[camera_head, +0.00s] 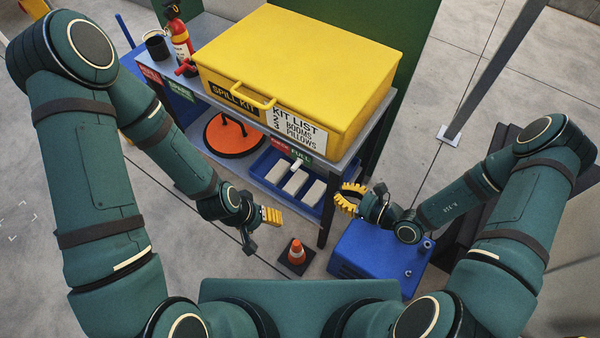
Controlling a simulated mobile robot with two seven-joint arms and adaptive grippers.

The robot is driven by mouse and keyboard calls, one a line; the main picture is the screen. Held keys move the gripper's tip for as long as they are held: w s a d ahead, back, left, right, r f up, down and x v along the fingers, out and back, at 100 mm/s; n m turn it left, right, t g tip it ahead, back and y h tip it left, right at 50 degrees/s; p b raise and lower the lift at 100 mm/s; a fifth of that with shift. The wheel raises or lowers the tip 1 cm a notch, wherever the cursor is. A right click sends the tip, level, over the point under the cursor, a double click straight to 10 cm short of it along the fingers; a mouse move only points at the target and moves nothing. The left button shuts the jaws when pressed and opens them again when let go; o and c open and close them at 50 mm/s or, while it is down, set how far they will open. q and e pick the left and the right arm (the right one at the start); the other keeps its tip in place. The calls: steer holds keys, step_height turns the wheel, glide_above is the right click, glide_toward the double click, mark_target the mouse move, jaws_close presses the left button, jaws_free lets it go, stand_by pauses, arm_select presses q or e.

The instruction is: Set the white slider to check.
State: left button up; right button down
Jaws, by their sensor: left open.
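A small white piece (297,164), which may be the white slider, shows just under the red and green labels on the shelf's front edge. Its setting cannot be read at this size. My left gripper (262,230) is open and empty, in front of the shelf and below that edge, apart from the white piece. My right gripper (350,199) is to the right of the shelf's front leg, above the blue box. A curved yellow ridged part shows at its end, and whether its jaws are open or shut is unclear.
A yellow spill kit box (300,60) stands on the grey shelf unit (212,88), beside a red extinguisher (180,40). A blue tray (262,168) with white blocks is below. An orange cone (297,252) and a blue box (375,258) stand on the floor.

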mark_target(296, 166)
steer(key=b+x, duration=0.2)
steer(key=x, duration=1.2)
steer(key=shift+a, duration=0.15)
steer(key=r+x, duration=0.1)
steer(key=x, duration=0.7)
steer(key=shift+a+r, duration=0.15)
steer(key=shift+r, duration=0.2)
steer(key=shift+w, duration=0.1)
